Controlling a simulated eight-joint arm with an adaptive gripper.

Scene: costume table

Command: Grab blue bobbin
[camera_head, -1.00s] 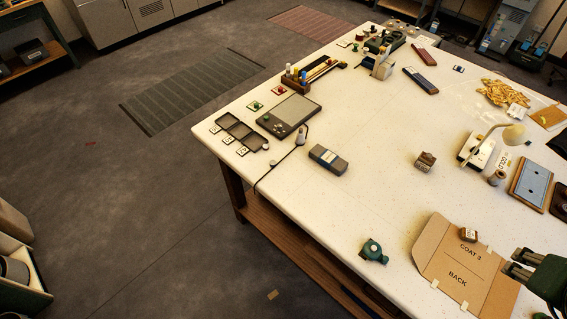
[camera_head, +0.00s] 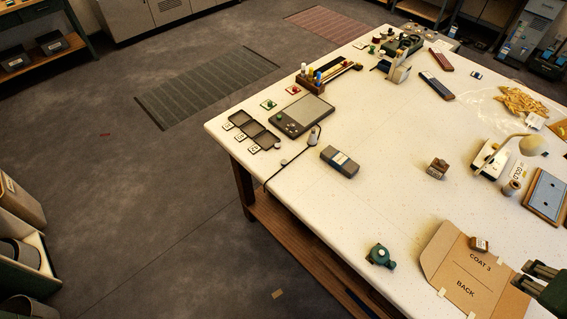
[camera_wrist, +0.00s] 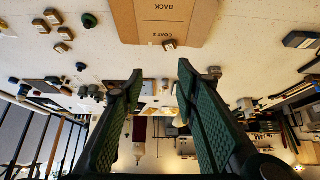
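A small blue upright piece, which looks like the blue bobbin (camera_head: 318,77), stands in a wooden rack (camera_head: 311,88) at the far left part of the table, beside a yellow one. It is too small to make out clearly, and I cannot pick it out in the wrist view. My gripper (camera_head: 528,275) is at the lower right in the head view, far from the rack, near the brown card marked COAT 3 BACK (camera_head: 462,262). In the wrist view my gripper (camera_wrist: 160,72) has its two green fingers wide apart with nothing between them.
A dark tablet-like device (camera_head: 302,115) and small dark trays (camera_head: 252,130) lie in front of the rack. A grey box (camera_head: 340,161), a small brown block (camera_head: 437,168) and a green round object (camera_head: 380,256) stand on the white table (camera_head: 370,205). A desk lamp (camera_head: 531,146) is at right.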

